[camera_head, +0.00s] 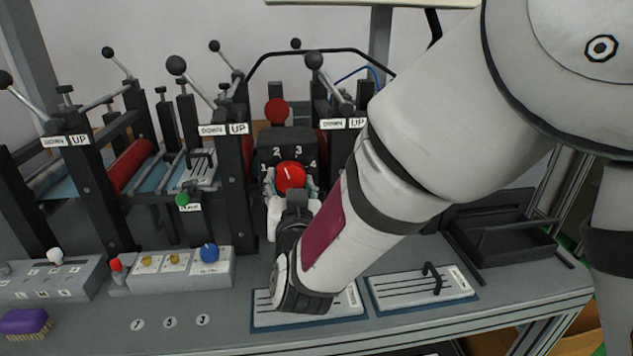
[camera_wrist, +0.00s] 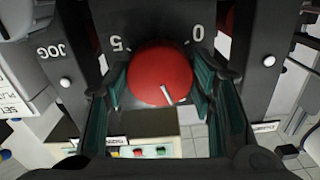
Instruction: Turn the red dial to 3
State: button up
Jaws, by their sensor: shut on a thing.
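The red dial (camera_head: 291,177) sits on the front of a black box marked with numbers 1, 2, 3 and 4 in the head view. Its white pointer line tilts slightly left of straight up, towards the 2 to 3 side. In the wrist view the red dial (camera_wrist: 160,75) fills the middle, with its white line at the lower right and the marks 5 and 0 above. My gripper (camera_head: 290,186) reaches the dial from the front. Its green-padded fingers are on both sides of the dial, shut on it; in the wrist view (camera_wrist: 160,90) they flank it closely.
Black lever posts (camera_head: 233,170) with UP and DOWN labels stand left of the dial. A control box with a blue knob (camera_head: 209,253) is at lower left. A purple brush (camera_head: 24,321) lies at the front left. A black tray (camera_head: 502,243) is at right.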

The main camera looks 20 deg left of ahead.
jog(key=m+b, duration=0.5)
jog(key=shift+f, duration=0.1)
jog(key=m+b, duration=0.3)
jog(key=shift+b, duration=0.3)
jog(key=shift+m, duration=0.3)
jog(key=o, duration=1.2)
jog(key=shift+c, duration=0.2)
jog(key=shift+s, duration=0.1)
jog(key=v, duration=0.7)
